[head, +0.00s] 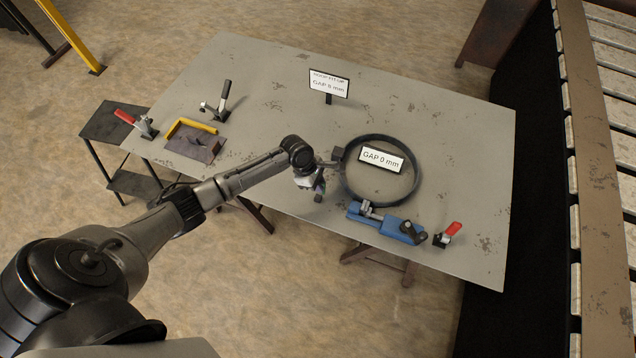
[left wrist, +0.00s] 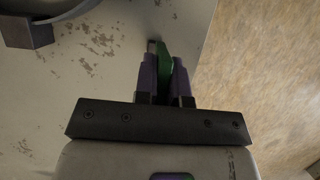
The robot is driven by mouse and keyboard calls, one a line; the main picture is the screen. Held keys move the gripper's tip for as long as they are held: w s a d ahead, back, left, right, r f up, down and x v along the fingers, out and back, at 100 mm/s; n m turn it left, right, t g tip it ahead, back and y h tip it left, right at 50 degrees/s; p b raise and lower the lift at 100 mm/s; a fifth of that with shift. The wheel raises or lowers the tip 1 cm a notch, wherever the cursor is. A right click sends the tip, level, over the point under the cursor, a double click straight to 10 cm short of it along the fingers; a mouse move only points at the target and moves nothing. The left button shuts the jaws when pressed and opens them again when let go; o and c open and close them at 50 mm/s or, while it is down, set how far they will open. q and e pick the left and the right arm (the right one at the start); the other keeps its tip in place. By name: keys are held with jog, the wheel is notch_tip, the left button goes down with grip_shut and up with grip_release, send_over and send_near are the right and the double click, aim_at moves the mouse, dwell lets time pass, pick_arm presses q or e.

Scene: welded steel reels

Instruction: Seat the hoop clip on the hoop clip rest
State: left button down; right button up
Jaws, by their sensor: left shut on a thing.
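My left gripper (head: 318,188) is over the front edge of the table, left of the dark hoop. In the left wrist view its two purple fingers (left wrist: 166,80) are shut on a small green piece with a pale tip, which appears to be the hoop clip (left wrist: 165,58). The clip is mostly hidden between the fingers. The dark steel hoop (head: 346,185) lies on the table, with a dark block (head: 339,154) at its left side; part of it shows in the left wrist view (left wrist: 38,36). I cannot tell which fixture is the hoop clip rest. My right gripper is not in view.
A blue clamp fixture (head: 385,222) stands in front of the hoop. A red-handled clamp (head: 447,236) is to its right. A brown plate with a yellow bar (head: 195,142) and two toggle clamps are at the table's left. Two signs stand near the hoop. The table's back right is clear.

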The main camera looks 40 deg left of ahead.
pick_arm(q)
jog(key=shift+r+p, duration=0.15)
jog(key=shift+p, duration=0.45)
jog(key=shift+f, duration=0.2)
jog(key=shift+f+b, duration=0.6)
jog(key=shift+f, duration=1.3)
jog(key=shift+p, duration=1)
dwell(0.7)
dwell(0.4)
jog(key=shift+f, duration=0.35)
dwell(0.5)
jog(key=shift+f+b, duration=0.45)
jog(key=shift+f, duration=0.05)
